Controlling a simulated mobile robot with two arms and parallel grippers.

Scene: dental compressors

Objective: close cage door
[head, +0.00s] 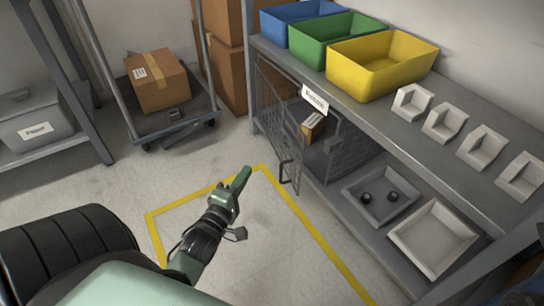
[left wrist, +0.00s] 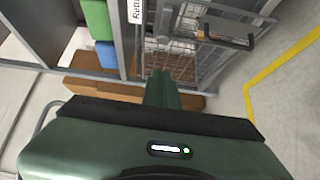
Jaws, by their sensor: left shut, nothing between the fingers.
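The cage door (head: 277,118) is a grey wire-mesh panel under the shelf, left of the "Returns" label (head: 315,98). It stands partly open, its free edge swung out over the floor, with a dark handle (head: 287,172) low on that edge. A small cardboard box (head: 312,126) shows inside the cage through the opening. My left gripper (head: 246,172) is shut and empty, left of the handle and apart from it in the head view. In the left wrist view, the fingers (left wrist: 162,80) point toward the mesh, and the handle (left wrist: 230,35) lies to their right. My right gripper is not in view.
Blue, green and yellow bins (head: 382,65) and several white holders stand on the shelf top. Two trays (head: 433,237) lie on the lower shelf right of the cage. A cart (head: 170,115) with a box stands at the back left. Yellow-taped floor (head: 262,205) before the cage is clear.

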